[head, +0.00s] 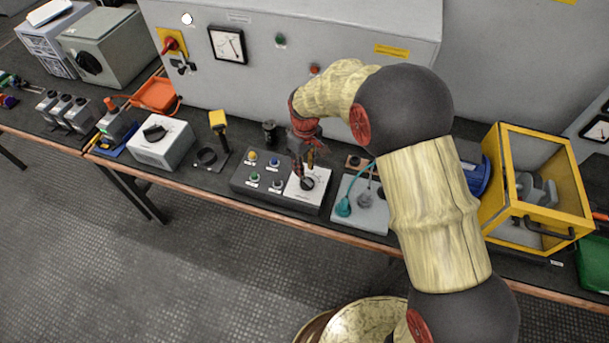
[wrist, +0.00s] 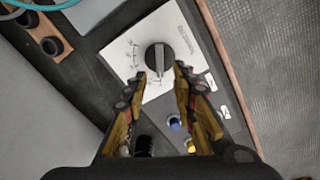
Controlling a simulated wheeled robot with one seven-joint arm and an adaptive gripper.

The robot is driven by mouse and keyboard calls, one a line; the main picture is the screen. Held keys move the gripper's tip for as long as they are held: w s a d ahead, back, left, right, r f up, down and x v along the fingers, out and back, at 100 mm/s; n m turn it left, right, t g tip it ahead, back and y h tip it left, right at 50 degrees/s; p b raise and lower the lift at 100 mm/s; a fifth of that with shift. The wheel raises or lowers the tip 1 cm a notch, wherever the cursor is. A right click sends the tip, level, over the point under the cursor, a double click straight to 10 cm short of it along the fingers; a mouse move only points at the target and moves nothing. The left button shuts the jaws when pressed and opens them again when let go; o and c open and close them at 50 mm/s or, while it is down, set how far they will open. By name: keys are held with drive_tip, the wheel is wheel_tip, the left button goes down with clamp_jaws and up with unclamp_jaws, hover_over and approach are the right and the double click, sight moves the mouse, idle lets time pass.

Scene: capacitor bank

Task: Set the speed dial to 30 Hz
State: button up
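The speed dial is a black round knob (wrist: 159,57) on a white scale plate (wrist: 138,48), with tick marks and small numbers too blurred to read. In the head view the knob (head: 307,183) sits on the plate at the right end of a dark control box (head: 262,193). A pale line runs along the knob, but I cannot tell which number it marks. My gripper (wrist: 161,77) is open and empty, its two yellowish fingers apart with the knob just beyond the tips. It also shows over the plate in the head view (head: 306,160). Contact with the knob is not visible.
Coloured push buttons (head: 254,176) sit left of the plate. A pale board with a teal plug (head: 343,207) is close on the right, then a yellow-framed box (head: 540,243). The grey cabinet (head: 300,35) stands behind. The floor in front is clear.

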sight(307, 182)
wheel_tip(307, 182, down, 5)
drive_tip(key=shift+r+b, duration=0.2)
drive_tip(key=shift+b, duration=0.3)
drive_tip(key=shift+c, duration=0.7)
clamp_jaws()
